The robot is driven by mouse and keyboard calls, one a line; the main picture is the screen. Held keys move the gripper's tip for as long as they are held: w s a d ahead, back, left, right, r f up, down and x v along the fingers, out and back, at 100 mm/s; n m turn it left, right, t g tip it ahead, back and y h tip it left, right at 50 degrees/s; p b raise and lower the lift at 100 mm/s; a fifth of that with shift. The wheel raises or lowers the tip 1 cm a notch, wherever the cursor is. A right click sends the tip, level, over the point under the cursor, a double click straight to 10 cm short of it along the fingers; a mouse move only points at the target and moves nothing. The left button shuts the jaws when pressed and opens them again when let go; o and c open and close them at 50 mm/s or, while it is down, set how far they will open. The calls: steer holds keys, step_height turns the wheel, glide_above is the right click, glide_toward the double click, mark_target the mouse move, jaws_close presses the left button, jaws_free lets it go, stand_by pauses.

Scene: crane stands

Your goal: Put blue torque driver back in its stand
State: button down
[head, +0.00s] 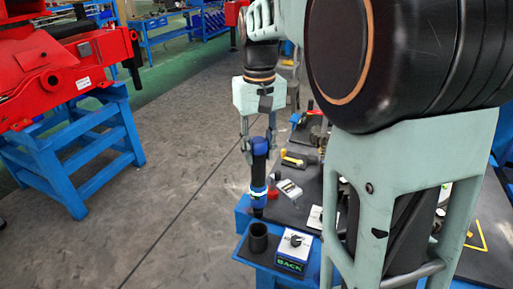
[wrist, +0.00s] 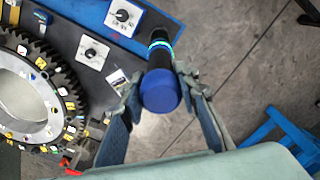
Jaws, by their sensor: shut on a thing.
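The blue torque driver (head: 259,172) hangs roughly upright in my gripper (head: 258,142), blue end up and dark end down. It has a pale and green band low on its body. In the wrist view the driver (wrist: 160,92) sits between the fingers (wrist: 158,95), blue cap towards the camera. My gripper is shut on it near the top. A black round cup, which looks like the stand (head: 258,239), is on the blue-edged bench corner. In the head view the driver's lower end appears just above the cup's mouth. I cannot tell the exact gap. The wrist view does not clearly show the cup.
Another knob box (head: 289,189) and a large black gear (wrist: 38,88) are on the bench. Open floor lies left of the bench, with a red machine (head: 55,70) beyond.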

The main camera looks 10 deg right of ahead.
mark_target(259, 169)
stand_by(0.3)
steer(key=shift+f+b, duration=2.05)
steer(key=shift+f, duration=0.75)
steer(key=shift+n, duration=0.7)
steer(key=shift+f, duration=0.1)
